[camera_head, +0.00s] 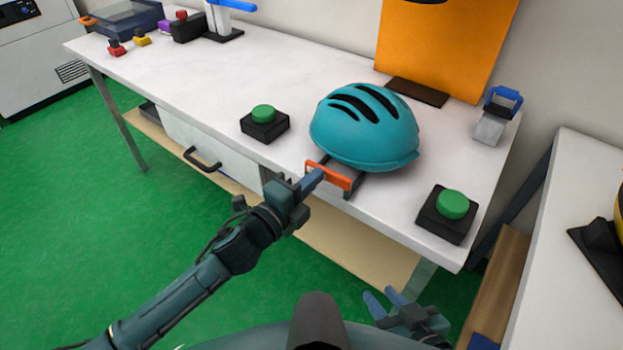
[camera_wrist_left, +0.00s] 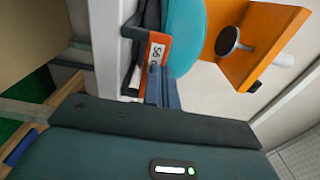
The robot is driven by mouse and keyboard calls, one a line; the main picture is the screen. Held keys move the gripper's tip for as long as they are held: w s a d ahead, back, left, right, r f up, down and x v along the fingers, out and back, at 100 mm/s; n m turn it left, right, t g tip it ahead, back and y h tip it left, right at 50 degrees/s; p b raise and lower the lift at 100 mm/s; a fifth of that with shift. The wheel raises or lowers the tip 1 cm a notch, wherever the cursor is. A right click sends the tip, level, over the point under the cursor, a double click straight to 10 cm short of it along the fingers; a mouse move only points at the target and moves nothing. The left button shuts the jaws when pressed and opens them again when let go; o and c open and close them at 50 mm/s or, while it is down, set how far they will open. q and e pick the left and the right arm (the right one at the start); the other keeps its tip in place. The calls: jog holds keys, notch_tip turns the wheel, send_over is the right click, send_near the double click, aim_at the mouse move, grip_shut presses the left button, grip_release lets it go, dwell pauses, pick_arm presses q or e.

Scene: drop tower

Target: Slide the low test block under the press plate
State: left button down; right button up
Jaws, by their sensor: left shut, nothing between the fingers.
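A teal helmet (camera_head: 365,125) with dark slots sits at the front of the white bench, over a dark sled with an orange front bar (camera_head: 330,175). The bar carries a white label in the left wrist view (camera_wrist_left: 155,58). My left gripper (camera_head: 313,180) is shut and empty, its blue fingertips at the bar; contact is unclear. A dark round plate (camera_wrist_left: 228,40) stands out from the orange tower panel (camera_head: 440,50), above a dark base. I cannot tell any piece as the low test block. My right gripper (camera_head: 384,300) is open and empty, low in front of the bench.
Green-topped button boxes (camera_head: 264,122) (camera_head: 446,212) stand either side of the helmet. A grey block with a blue handle (camera_head: 490,125) is at the right rear. Small items stand at the bench's far left. A drawer handle (camera_head: 202,160) juts from the front. The bench's left middle is clear.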

aim_at(325, 168)
pick_arm(q)
jog(key=x, duration=0.6)
jog(key=shift+w+d+b, duration=0.25)
jog(key=shift+w+b, duration=0.05)
jog(key=shift+w, duration=0.05)
jog(key=shift+a, duration=0.1)
